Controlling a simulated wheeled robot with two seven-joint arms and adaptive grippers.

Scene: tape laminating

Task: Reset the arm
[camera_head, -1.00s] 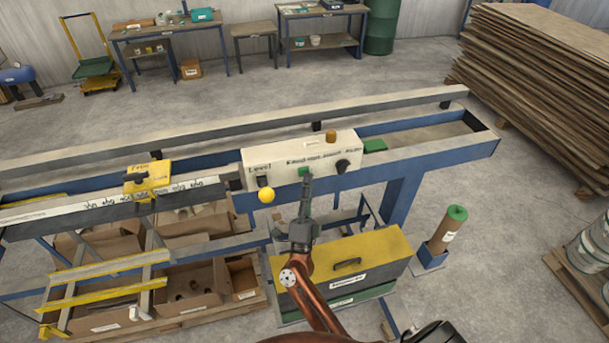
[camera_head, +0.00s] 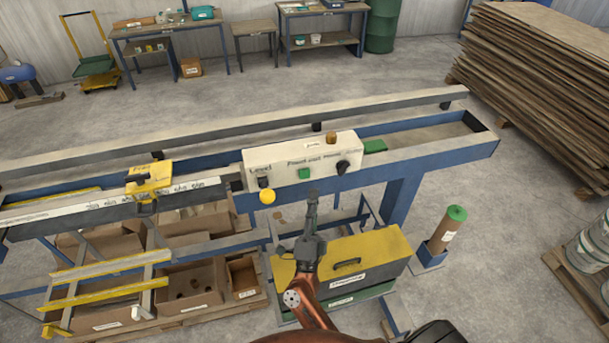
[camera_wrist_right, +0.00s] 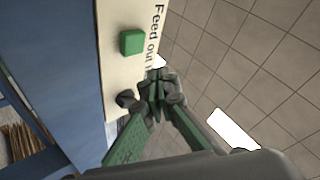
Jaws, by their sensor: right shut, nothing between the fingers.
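My right gripper (camera_head: 313,197) is shut and empty, just in front of and below the white control box (camera_head: 280,165) on the blue-framed machine. Its fingertips sit apart from the box, a little below the green button (camera_head: 304,173). In the right wrist view the shut fingers (camera_wrist_right: 157,90) show, with the green button (camera_wrist_right: 132,42) and a dark knob (camera_wrist_right: 126,99) on the box beside them. My left gripper is not in view.
A yellow-topped case (camera_head: 385,246) stands below my right gripper. A yellow clamp (camera_head: 149,178) sits on the measuring rail at left, above cardboard boxes (camera_head: 190,285). A green-topped roll (camera_head: 447,230) stands at right. Floor between the machine and the stacked boards (camera_head: 540,65) is clear.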

